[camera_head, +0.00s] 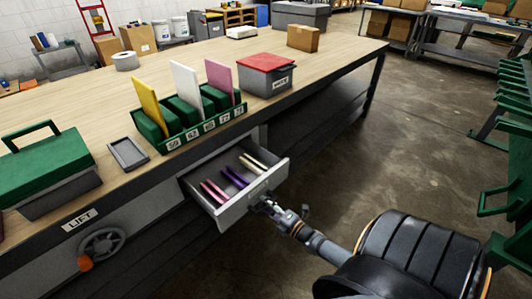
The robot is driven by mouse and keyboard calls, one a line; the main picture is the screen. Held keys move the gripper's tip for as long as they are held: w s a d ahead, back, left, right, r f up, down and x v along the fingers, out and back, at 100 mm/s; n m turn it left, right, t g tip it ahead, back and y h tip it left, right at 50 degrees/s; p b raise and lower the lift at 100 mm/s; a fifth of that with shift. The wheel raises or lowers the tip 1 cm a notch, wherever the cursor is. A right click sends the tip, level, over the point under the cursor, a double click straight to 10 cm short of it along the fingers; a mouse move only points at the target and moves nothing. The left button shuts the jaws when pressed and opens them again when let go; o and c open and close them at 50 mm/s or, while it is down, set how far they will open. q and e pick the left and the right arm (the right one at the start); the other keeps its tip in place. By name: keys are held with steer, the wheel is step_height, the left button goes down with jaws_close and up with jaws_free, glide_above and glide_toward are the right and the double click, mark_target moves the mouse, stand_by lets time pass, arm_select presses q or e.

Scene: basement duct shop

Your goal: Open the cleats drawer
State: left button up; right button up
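The drawer (222,213) under the workbench top is pulled out, and its inside shows. It holds pink, purple and cream strips. A small label sits on its front panel, too small to read, so I cannot confirm that it says cleats. My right gripper (264,202) is at the outer face of the drawer front, just below the label, where a handle would be. The fingertips are small and partly merge with the drawer front, so I cannot tell whether they are closed on a handle. My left gripper is not in view.
On the workbench (190,67) stand a green rack (205,128) with coloured cards, a red-lidded box (266,82), a grey tray (127,153) and a green case (42,165). A handwheel (102,243) is on the bench front. Green racking (505,150) stands right; the floor between is clear.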

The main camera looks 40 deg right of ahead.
steer(key=s+d, duration=0.1)
steer(key=s, duration=1.1)
steer(key=s+a+f+m+g+h, duration=0.15)
steer(key=s+f+m+g, duration=0.3)
steer(key=f, duration=0.55)
steer(key=s+a+f+m+g, duration=0.2)
steer(key=s+f+m+g, duration=0.3)
steer(key=f, duration=0.5)
steer(key=s+a+f+m+g+h, duration=0.1)
steer(key=s+f+m+g, duration=0.35)
steer(key=f, duration=0.65)
steer(key=s+a+f+m+g, duration=0.3)
steer(key=s+a+f+m, duration=0.15)
steer(key=s+a, duration=0.45)
step_height(320, 180, up, 14)
steer(key=s+d+p, duration=0.1)
steer(key=d+p, duration=0.1)
steer(key=p, duration=1.2)
steer(key=shift+s+d, duration=0.15)
steer(key=shift+s, duration=0.1)
